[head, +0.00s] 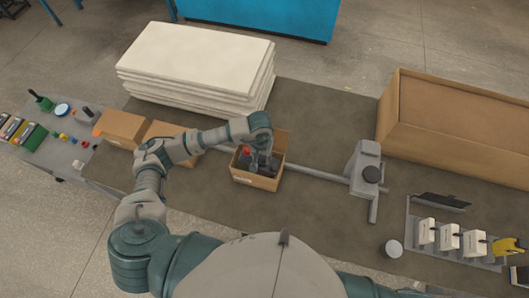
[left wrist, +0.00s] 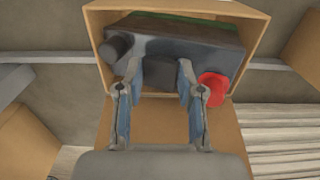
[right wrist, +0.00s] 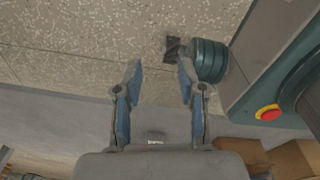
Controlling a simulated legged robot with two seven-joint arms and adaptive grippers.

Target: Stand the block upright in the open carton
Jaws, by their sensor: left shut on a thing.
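The dark grey block (left wrist: 200,42), with a red cap and a round black cap, is inside the open carton (head: 256,182). In the left wrist view the block sits a little askew between the carton (left wrist: 262,22) walls. My left gripper (left wrist: 161,72) reaches in from above and is shut on the block's middle raised part, between the caps. I cannot tell whether the block's underside touches the carton floor. In the head view the arm partly covers the block. My right gripper (right wrist: 160,68) is open and empty, away from the carton; it is outside the head view.
Closed cartons (head: 123,128) stand left of the open one. A stack of pale boards (head: 195,60) lies behind. A grey stand (head: 363,168) with a rail is at right, before a large cardboard box (head: 450,120). The front of the dark table is mostly clear.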

